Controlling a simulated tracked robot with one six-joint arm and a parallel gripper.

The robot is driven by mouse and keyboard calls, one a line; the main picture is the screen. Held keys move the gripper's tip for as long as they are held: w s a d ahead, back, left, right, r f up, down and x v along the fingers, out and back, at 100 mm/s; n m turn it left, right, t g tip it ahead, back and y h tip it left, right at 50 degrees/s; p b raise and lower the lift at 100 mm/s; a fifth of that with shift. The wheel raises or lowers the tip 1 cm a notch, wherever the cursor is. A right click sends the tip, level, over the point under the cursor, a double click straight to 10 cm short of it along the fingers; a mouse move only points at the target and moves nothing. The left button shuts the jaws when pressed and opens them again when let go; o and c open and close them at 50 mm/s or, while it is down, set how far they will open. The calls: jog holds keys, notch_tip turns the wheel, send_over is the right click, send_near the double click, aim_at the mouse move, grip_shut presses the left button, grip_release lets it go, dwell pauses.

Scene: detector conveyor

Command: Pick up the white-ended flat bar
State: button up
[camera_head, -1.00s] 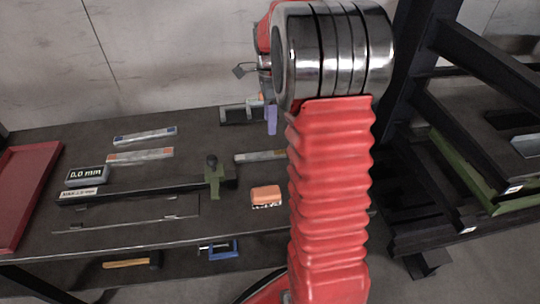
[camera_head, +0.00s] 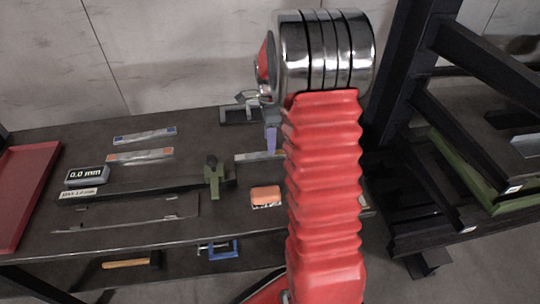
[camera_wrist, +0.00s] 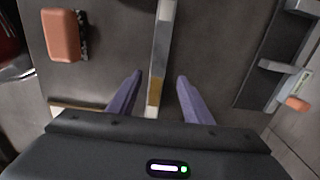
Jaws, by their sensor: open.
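A flat metal bar lies on the dark table, partly hidden behind my arm in the head view (camera_head: 255,157). In the wrist view the bar (camera_wrist: 162,50) runs up the picture between my two purple fingers, with pale ends and a tan patch near the lower end. My gripper (camera_wrist: 160,78) is open, one finger on each side of the bar, with gaps to both. I cannot tell how far the fingertips are above the table. In the head view only a purple finger (camera_head: 270,138) shows beside my arm.
An orange block (camera_head: 266,196) lies in front of the bar. A blue-ended bar (camera_head: 145,136) and an orange-ended bar (camera_head: 140,155) lie to the left. A green slider (camera_head: 213,180) on a dark rail stands close by. A grey bracket (camera_head: 238,115) is behind.

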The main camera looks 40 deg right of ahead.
jog(key=shift+s+a+f, duration=0.1)
jog(key=shift+f, duration=1.2)
jog(key=shift+s+a+f, duration=0.1)
jog(key=shift+f, duration=1.15)
jog(key=shift+c, duration=0.7)
grip_shut()
jog(key=shift+r, duration=0.1)
